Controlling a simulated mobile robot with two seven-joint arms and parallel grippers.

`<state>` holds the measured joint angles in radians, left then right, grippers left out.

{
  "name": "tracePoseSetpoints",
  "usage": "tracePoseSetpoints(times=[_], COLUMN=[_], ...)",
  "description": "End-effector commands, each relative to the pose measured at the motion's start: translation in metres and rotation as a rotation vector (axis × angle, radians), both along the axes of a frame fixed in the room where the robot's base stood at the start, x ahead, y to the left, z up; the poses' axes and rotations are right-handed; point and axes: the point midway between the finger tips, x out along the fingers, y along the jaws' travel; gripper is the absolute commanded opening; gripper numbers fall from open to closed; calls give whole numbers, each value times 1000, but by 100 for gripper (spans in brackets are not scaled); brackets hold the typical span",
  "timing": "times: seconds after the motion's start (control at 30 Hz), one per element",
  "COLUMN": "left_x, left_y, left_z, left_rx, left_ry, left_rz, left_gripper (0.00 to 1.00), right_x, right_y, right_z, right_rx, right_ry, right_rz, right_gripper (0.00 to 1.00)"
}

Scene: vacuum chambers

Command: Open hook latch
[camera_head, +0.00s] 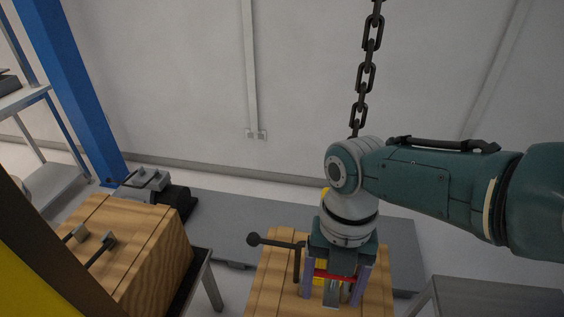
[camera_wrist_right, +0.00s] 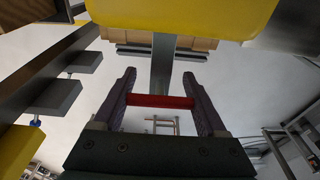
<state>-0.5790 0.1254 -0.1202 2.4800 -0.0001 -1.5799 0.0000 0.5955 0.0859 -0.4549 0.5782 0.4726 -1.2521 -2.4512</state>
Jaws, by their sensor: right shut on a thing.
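My right gripper (camera_head: 332,288) points down over a wooden box in the head view. In the right wrist view, its two purple fingers (camera_wrist_right: 160,84) stand on either side of a red crossbar (camera_wrist_right: 160,101) and are shut on it. The red bar also shows in the head view (camera_head: 335,276). A flat grey metal strip (camera_wrist_right: 162,62) runs from the red bar towards a yellow block (camera_wrist_right: 180,18); these look like parts of the hook latch. The latch's hooked end is hidden. My left gripper is not in view.
The wooden box (camera_head: 268,285) below has a black lever with a ball knob (camera_head: 254,239) left of my gripper. A second wooden box (camera_head: 130,250) stands at left. A chain (camera_head: 366,75) hangs behind my arm. A grey table (camera_head: 500,295) is at lower right.

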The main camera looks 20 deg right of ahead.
Motion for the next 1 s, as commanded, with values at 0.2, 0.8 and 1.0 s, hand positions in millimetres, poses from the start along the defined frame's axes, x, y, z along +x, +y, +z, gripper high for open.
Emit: tracePoseSetpoints(times=[0.2,0.8,1.0], left_x=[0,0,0], left_y=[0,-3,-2], left_z=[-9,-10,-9], left_rx=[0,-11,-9], left_ry=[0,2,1], left_rz=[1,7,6], left_gripper=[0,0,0], right_x=[0,-1,-1], right_y=[-1,-1,-1], right_z=[1,2,3], right_rx=[29,35,36], right_ry=[48,63,62], right_rz=[-2,-3,-2], right_gripper=[0,85,100])
